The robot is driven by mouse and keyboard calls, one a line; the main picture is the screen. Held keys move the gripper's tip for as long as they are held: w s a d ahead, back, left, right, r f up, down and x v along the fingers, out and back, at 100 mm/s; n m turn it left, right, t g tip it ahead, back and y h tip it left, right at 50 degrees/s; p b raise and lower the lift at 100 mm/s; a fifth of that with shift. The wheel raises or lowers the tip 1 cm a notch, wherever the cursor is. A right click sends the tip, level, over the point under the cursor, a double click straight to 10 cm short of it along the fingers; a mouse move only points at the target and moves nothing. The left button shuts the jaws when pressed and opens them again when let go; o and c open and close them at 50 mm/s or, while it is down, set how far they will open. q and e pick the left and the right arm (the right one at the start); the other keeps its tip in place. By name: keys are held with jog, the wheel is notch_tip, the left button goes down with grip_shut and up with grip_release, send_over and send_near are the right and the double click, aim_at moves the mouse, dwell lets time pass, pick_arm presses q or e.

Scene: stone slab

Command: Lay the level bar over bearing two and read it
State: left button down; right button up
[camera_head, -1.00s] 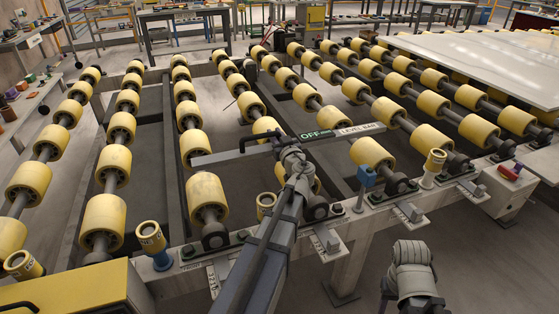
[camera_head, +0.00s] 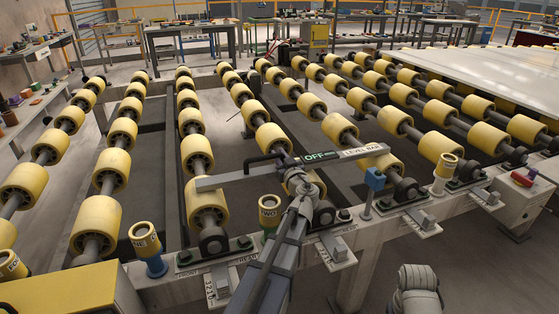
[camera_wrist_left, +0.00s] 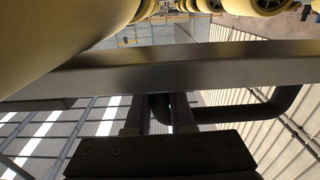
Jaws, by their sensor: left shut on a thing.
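The level bar (camera_head: 228,182) is a long grey bar with a black handle, a display reading OFF and the words LEVEL BAR. My left gripper (camera_head: 296,186) is shut on it near its middle. In the left wrist view the bar (camera_wrist_left: 230,66) runs across above the jaws (camera_wrist_left: 160,115). In the head view its left end overlaps a yellow roller (camera_head: 207,211); I cannot tell whether they touch. A yellow-topped post (camera_head: 269,211), its lettering partly visible as "WO", stands beside a dark bearing block (camera_head: 323,213). My right gripper's fingers are not visible.
A blue-based post marked ONE (camera_head: 148,241) stands left on the front beam. A blue block on a stem (camera_head: 375,180) and another yellow post (camera_head: 445,173) stand to the right. A red switch (camera_head: 523,177) sits on a white box. A pale slab (camera_head: 490,75) covers the far right rollers.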

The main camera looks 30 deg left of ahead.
pick_arm(q)
jog(key=c, duration=0.8)
grip_release()
jog(key=shift+o, duration=0.2)
jog(key=shift+r, duration=0.1)
jog(key=v, duration=1.2)
jog(key=shift+s, duration=0.1)
